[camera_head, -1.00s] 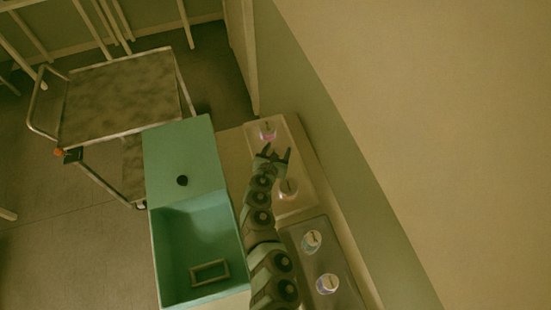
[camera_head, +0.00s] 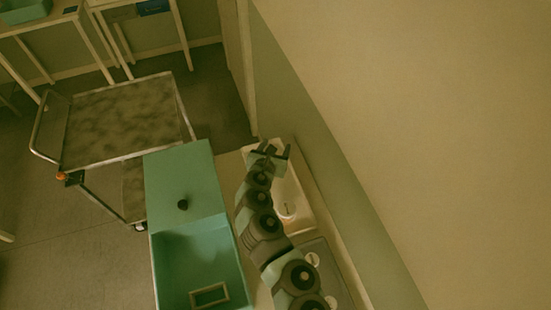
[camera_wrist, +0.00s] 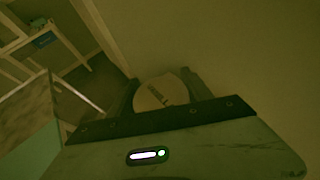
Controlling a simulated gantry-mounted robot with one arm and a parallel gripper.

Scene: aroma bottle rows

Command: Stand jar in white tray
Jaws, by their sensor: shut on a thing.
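In the head view my gripper (camera_head: 275,149) is over the far end of the pale, whitish tray (camera_head: 290,187). In the wrist view it (camera_wrist: 160,90) is shut on a jar (camera_wrist: 155,92) with a round pale lid bearing a dark label, between both fingers. My gripper hides this jar in the head view, and I cannot tell whether it touches the tray. Another jar (camera_head: 287,209) stands in the near part of the pale tray. A grey tray (camera_head: 318,243) lies nearer, with a jar (camera_head: 312,259) partly behind my arm.
A teal box (camera_head: 197,255) with a flat teal top (camera_head: 180,185) stands left of my arm. A metal trolley (camera_head: 125,118) is further left. A wall (camera_head: 330,190) runs close along the right of the trays.

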